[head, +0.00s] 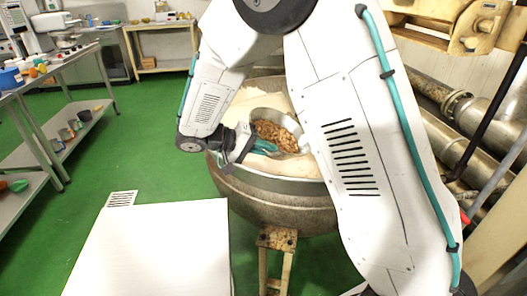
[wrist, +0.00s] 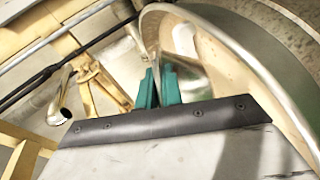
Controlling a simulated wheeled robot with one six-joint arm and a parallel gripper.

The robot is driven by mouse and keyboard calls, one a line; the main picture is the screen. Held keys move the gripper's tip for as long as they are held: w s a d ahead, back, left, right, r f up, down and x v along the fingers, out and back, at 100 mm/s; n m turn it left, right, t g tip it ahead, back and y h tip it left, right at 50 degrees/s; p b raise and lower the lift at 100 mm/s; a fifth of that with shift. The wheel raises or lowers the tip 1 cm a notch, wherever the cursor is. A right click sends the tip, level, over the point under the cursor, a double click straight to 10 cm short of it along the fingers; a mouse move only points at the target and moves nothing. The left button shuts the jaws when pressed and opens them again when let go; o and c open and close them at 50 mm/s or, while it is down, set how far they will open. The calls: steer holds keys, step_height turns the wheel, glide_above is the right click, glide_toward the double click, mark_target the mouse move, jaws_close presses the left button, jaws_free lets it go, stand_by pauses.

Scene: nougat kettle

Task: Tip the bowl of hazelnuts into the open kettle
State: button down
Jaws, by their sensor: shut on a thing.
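The open kettle (head: 275,205) is a large round brown-grey vessel behind the white panel, with pale cream contents (head: 262,97) inside. The metal bowl (head: 265,113) is over the kettle's opening and holds brown hazelnuts (head: 277,136). My gripper (head: 268,147) has teal fingers shut on the near-left side of the bowl. The bowl seems tilted, but how far I cannot tell; my arm covers its right edge. In the wrist view my fingers (wrist: 158,88) meet a shiny metal surface, and the kettle's curved rim (wrist: 253,62) runs along the right.
Pipes (head: 458,108) and tan machinery stand at the right, close to my arm. A grey bench (head: 75,53) with tubs is at the left, and a wooden table (head: 160,65) at the back. The green floor (head: 140,140) between is open.

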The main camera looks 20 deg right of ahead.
steer(key=shift+s+d+r+m+t+y, duration=1)
steer(key=shift+s+d+r+t+y, duration=0.9)
steer(key=shift+d+r+y, duration=2.1)
steer(key=s+d+f+m+t+y, duration=0.1)
steer(key=s+d+t+y, duration=0.3)
steer(key=d+y, duration=0.5)
steer(key=shift+s+d+f+m+t+y, duration=0.4)
steer(key=shift+s+d+f, duration=0.3)
steer(key=shift+s+d, duration=0.5)
steer(key=shift+s+a, duration=0.1)
steer(key=shift+a, duration=0.05)
